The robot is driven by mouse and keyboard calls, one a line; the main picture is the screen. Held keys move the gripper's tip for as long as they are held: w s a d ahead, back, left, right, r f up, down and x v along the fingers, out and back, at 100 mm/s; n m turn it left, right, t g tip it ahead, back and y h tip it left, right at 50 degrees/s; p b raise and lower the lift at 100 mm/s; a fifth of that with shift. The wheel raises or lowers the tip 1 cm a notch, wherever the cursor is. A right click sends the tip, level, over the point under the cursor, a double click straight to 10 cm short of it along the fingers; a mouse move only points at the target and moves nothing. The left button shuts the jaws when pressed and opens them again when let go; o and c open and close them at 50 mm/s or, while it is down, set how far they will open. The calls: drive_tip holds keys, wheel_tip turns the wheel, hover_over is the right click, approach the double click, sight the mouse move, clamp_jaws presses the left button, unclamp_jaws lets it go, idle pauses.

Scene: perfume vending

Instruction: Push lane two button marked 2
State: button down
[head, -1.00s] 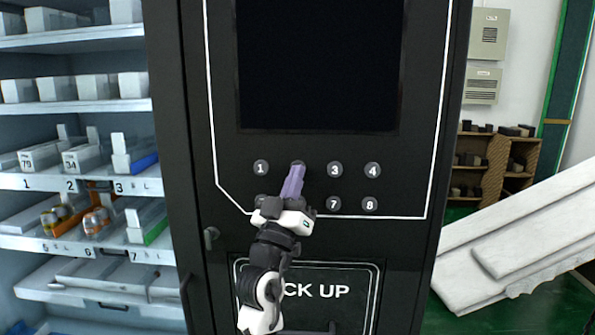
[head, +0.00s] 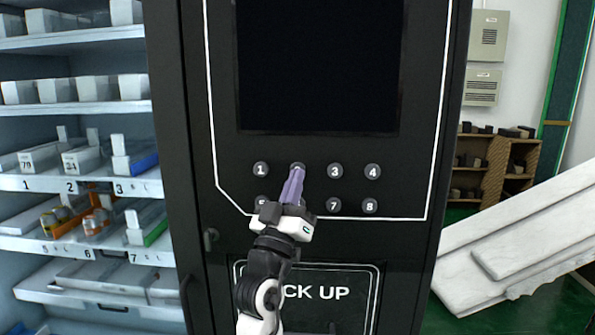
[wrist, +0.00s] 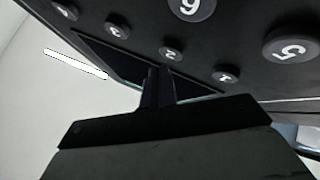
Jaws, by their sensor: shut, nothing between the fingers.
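The button marked 2 (head: 298,165) is a round dark button in the top row of the black panel, between 1 and 3. In the head view my gripper's fingertips cover its lower part. It also shows in the wrist view (wrist: 172,53), just beyond the fingertips. My gripper (head: 296,174), with purple-looking fingers, is shut and empty, pointing up at this button. In the wrist view the fingers (wrist: 158,72) are together, close to button 2. I cannot tell whether they touch it or whether it is pressed in.
Buttons 1 (head: 261,169), 3 (head: 335,170) and 4 (head: 372,171) share the top row. Below are 7 (head: 333,204) and 8 (head: 370,205); my gripper mostly hides 6. A dark screen (head: 318,65) is above, the pick-up flap (head: 345,292) below. Stocked shelves (head: 75,185) stand left.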

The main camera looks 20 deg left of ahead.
drive_tip(key=shift+s+d, duration=0.2)
drive_tip(key=shift+s, duration=0.6)
drive_tip(key=shift+s+d, duration=0.25)
drive_tip(key=shift+s, duration=0.55)
drive_tip(key=shift+s+d, duration=0.2)
drive_tip(key=shift+s, duration=0.6)
